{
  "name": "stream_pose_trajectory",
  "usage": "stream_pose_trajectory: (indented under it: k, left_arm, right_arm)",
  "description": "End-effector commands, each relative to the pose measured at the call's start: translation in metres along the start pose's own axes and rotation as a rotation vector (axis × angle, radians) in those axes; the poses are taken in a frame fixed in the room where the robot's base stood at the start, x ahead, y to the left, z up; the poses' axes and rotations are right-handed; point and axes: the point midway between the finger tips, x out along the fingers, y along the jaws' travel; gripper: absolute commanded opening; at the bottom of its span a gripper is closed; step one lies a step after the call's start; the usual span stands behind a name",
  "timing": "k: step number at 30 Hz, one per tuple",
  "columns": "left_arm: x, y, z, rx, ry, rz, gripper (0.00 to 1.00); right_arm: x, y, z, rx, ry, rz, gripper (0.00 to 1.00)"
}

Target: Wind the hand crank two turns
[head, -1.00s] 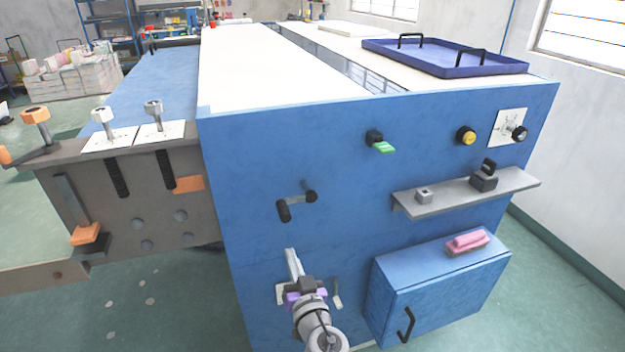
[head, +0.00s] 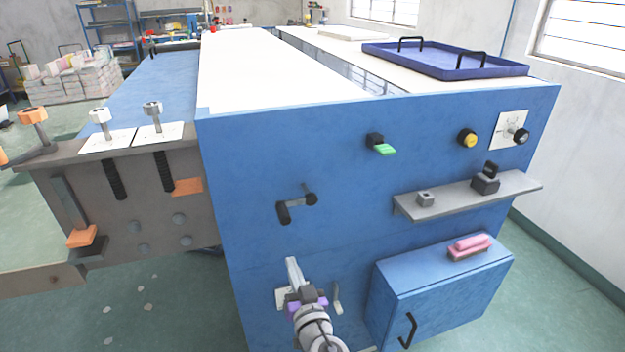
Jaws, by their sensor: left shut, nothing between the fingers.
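The hand crank (head: 298,202) is on the blue front panel of the machine, left of its middle. Its dark grip (head: 284,213) hangs at the lower left of the hub, and the hub (head: 310,199) is at the upper right. My left gripper (head: 304,294) is below the crank, clear of it, in front of the lower panel. It is shut and empty; its fingertips are hard to make out against the parts behind. My right gripper is not in view.
A blue cabinet (head: 440,292) juts out at the right, under a grey shelf (head: 470,196). The panel around the crank is clear.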

Motion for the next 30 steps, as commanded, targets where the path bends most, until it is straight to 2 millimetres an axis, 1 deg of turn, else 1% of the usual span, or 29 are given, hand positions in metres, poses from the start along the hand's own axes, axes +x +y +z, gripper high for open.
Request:
stream_pose_trajectory:
  k: [7,19,27,30]
  left_arm:
    - [0.000,0.004,0.015,0.000,-0.001,0.000,0.00]
    - [0.000,0.005,0.016,0.000,0.000,0.000,0.00]
    - [0.000,0.009,0.031,0.000,-0.001,0.000,0.00]
    - [0.000,0.010,0.033,0.000,0.000,0.000,0.00]
  right_arm:
    - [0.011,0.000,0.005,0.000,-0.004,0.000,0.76]
    - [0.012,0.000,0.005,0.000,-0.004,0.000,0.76]
    - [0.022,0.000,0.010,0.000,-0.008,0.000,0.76]
    - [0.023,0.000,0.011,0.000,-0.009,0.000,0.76]
